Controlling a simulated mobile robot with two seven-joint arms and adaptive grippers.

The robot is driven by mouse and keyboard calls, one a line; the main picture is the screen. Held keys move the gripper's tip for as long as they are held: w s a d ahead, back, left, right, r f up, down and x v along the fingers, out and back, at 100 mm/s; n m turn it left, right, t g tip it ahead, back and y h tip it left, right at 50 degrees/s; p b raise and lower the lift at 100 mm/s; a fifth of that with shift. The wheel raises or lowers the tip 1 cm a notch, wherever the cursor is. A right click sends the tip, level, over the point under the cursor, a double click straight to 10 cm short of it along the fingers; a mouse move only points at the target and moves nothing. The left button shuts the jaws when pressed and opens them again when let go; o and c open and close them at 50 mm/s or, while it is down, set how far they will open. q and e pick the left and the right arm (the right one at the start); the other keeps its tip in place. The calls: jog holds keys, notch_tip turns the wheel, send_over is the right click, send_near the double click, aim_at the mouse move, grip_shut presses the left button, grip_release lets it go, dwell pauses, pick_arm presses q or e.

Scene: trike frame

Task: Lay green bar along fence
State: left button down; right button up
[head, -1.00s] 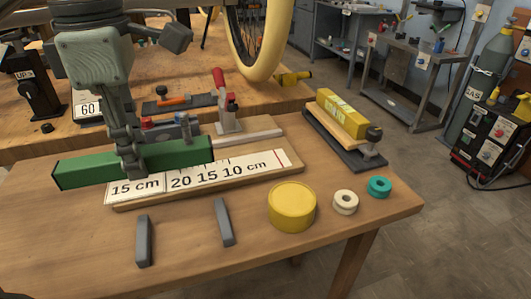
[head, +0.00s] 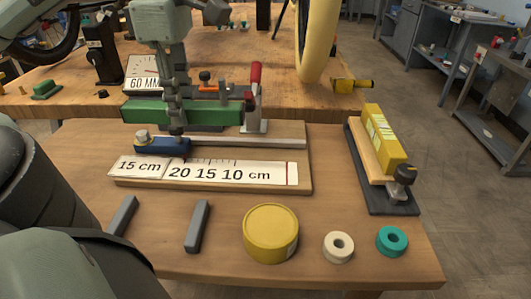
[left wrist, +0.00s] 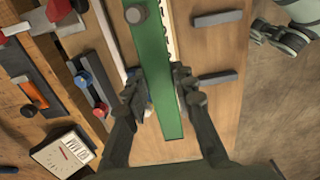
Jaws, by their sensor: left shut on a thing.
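The green bar (head: 215,113) is held level above the wooden board (head: 300,185), roughly parallel to the pale metal fence (head: 250,142). My left gripper (head: 177,122) is shut on the bar, left of its middle. In the left wrist view the fingers (left wrist: 160,88) straddle the green bar (left wrist: 150,50), which covers much of the scale. The fence (left wrist: 108,30) runs beside it on the left. A blue stop block (head: 162,146) with a knob sits at the fence's left end. My right gripper (left wrist: 285,35) appears at upper right in the left wrist view; its jaw state is unclear.
A red-handled clamp (head: 254,95) stands behind the fence. Two grey blocks (head: 198,226) (head: 122,216), a yellow tin (head: 270,233), a cream ring (head: 338,247) and a teal ring (head: 392,240) are in front. A yellow block (head: 385,140) stands on a fixture at right.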

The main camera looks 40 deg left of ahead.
aim_at(197, 104)
pick_arm(q)
jog(key=shift+w+d+f+b, duration=0.9)
jog(key=shift+f, duration=0.1)
jog(key=w+d+f, duration=0.1)
jog(key=w+d, duration=0.1)
jog(key=w+d+f, duration=0.2)
jog(key=w+d+f+p, duration=0.1)
jog(key=w+d, duration=0.1)
jog(key=shift+d+f, duration=0.1)
jog(key=shift+f, duration=0.25)
notch_tip(197, 104, down, 4)
jog(key=shift+r, duration=0.1)
jog(key=shift+w+f, duration=0.1)
jog(key=shift+f, duration=0.1)
pick_arm(e)
jog(key=v, duration=0.3)
jog(key=shift+w+a+r, duration=0.1)
jog(key=shift+w, duration=0.05)
jog(key=shift+w+t, duration=0.15)
jog(key=shift+t, duration=0.15)
pick_arm(q)
jog(key=shift+f+b, duration=0.15)
jog(key=shift+b, duration=0.15)
jog(key=c, duration=1.3)
grip_release()
jog(key=shift+o, duration=0.2)
pick_arm(e)
jog(key=shift+w+a+r+t, duration=0.2)
jog(key=shift+w+a+t, duration=0.25)
jog(key=shift+w, duration=0.25)
